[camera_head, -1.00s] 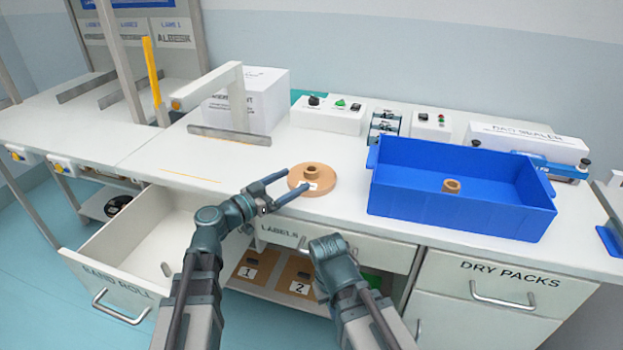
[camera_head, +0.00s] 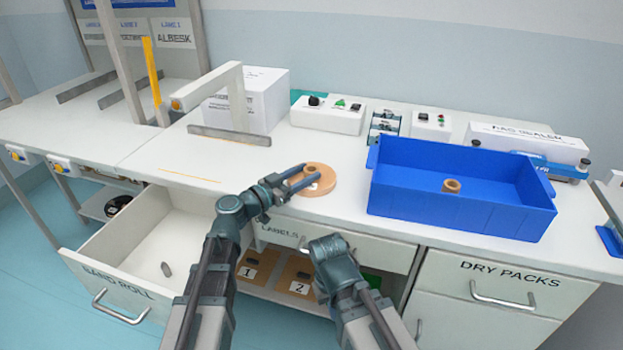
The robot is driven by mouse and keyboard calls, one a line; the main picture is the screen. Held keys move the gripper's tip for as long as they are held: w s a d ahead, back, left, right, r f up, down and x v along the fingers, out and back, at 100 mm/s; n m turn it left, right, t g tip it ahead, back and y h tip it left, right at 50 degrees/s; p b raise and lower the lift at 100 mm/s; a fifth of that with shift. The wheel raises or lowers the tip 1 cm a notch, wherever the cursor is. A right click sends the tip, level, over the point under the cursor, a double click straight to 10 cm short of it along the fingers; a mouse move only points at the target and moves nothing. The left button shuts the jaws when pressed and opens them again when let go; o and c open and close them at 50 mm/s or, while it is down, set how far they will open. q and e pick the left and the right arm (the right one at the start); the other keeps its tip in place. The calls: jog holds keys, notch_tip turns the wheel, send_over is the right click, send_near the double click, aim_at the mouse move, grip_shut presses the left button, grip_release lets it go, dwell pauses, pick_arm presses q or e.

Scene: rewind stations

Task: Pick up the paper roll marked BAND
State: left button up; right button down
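A tan paper roll (camera_head: 326,184) with a raised hub lies flat on the white worktop, left of the blue bin. A small pale label shows on its front, too small to read. My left gripper (camera_head: 311,174) is over the roll from the left. Its fingers are apart, with the hub between or just beside their tips; contact is not clear. My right gripper (camera_head: 328,246) is low in front of the worktop, pointing away, and its fingers are hidden.
The blue bin (camera_head: 450,214) holds a small tan ring (camera_head: 451,186). An open drawer marked BAND ROLL (camera_head: 115,283) juts out front left, with a small grey piece inside. A white box (camera_head: 252,102) and control boxes (camera_head: 328,116) stand behind. Worktop left of the roll is clear.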

pick_arm(q)
grip_shut()
jog(key=shift+r, duration=0.1)
